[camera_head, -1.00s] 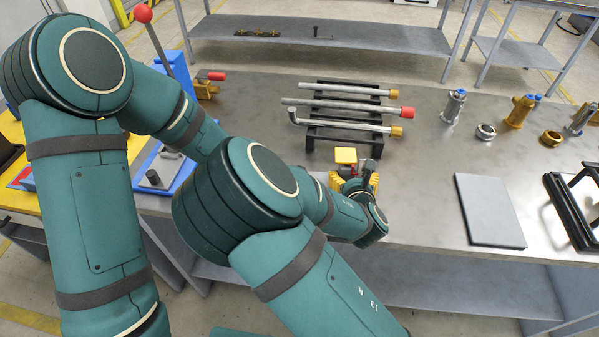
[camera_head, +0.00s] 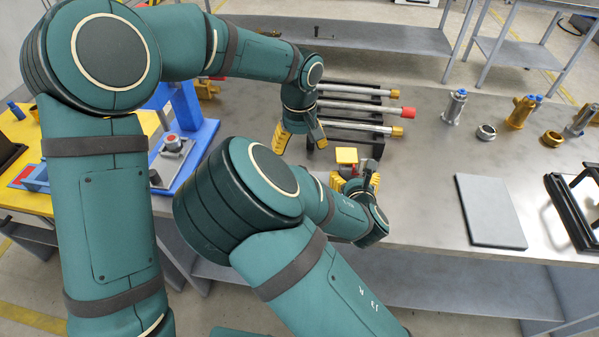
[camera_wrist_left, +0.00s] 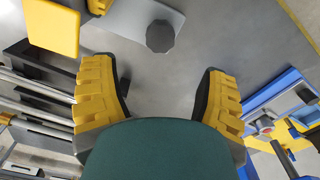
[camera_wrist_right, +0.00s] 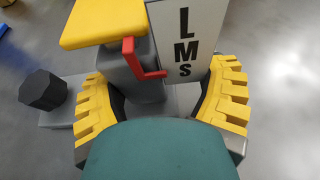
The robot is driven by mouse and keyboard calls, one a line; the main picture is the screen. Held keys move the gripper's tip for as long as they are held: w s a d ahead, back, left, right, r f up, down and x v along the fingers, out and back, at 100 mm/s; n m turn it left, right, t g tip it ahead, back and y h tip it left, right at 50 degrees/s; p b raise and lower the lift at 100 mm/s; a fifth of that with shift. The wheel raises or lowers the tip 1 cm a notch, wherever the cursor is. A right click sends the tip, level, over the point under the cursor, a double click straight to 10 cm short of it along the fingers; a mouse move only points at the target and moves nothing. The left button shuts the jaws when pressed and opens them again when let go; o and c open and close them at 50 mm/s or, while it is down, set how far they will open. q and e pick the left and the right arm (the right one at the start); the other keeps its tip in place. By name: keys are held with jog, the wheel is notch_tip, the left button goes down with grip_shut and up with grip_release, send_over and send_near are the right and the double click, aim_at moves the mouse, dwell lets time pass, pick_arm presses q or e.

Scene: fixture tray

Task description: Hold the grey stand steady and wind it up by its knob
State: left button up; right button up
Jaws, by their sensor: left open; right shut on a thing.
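My right gripper (camera_wrist_right: 163,100) is shut on the stand's body, one finger on each side. In the head view the stand's yellow top (camera_head: 347,155) shows above my right gripper (camera_head: 355,183). My left gripper (camera_head: 301,140) is open and empty, pointing down left of the stand. In the left wrist view the knob (camera_wrist_left: 160,36) lies ahead, beyond the fingertips (camera_wrist_left: 158,95).
A black rack (camera_head: 376,149) with several metal rods stands just behind the stand, close to my left gripper. A grey plate (camera_head: 489,210) lies to the right. Metal fittings (camera_head: 520,110) stand at the back right. A blue fixture (camera_head: 190,150) is at the left.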

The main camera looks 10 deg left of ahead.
pick_arm(q)
notch_tip(320, 180, down, 10)
jog(key=shift+r, duration=0.1)
dwell(0.4)
jog(key=c, duration=1.2)
jog(key=shift+m, duration=0.4)
